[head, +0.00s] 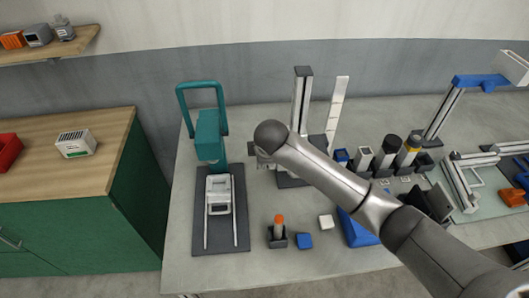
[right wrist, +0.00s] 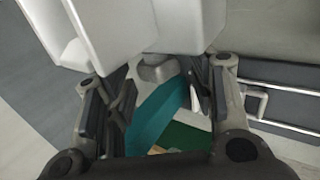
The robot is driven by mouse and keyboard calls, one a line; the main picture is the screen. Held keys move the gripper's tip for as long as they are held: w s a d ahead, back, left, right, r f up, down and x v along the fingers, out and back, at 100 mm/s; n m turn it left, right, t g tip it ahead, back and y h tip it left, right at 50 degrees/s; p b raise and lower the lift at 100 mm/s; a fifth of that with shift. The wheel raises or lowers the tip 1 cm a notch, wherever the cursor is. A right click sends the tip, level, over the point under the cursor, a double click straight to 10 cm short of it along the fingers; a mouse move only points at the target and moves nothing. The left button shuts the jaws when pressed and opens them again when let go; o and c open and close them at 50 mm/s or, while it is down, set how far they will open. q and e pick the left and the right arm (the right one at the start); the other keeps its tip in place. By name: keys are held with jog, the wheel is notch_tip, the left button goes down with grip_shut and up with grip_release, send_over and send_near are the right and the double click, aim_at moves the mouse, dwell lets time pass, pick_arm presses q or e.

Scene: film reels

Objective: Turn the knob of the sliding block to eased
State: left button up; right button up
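In the head view a dark upright column with a pale rail (head: 302,88) stands on the bench, and my right arm covers its lower part. A sliding block on it cannot be made out there. In the right wrist view a large white block (right wrist: 150,30) fills the upper left. A rounded grey knob-like piece (right wrist: 157,70) sits at its lower edge, between the fingers of my right gripper (right wrist: 163,100). The fingers are apart, with gaps at both sides of this piece. My right gripper (head: 262,158) is mostly hidden behind its arm in the head view. My left gripper is out of view.
A teal press (head: 209,135) on a dark base stands left of my right gripper. Several cylinders and rail fixtures stand to the right.

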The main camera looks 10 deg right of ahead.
jog(key=c, duration=0.9)
jog(key=shift+o, duration=0.2)
jog(key=shift+g, duration=0.4)
jog(key=shift+w+r+g+b, duration=0.1)
jog(key=shift+w+g+b, duration=0.1)
jog(key=shift+g+b, duration=0.9)
jog(key=shift+w+r+g+b, duration=0.15)
jog(key=shift+g+b, duration=0.25)
jog(key=shift+g, duration=1.3)
jog(key=shift+w+g, duration=0.1)
jog(key=shift+g, duration=0.3)
jog(key=o, duration=1)
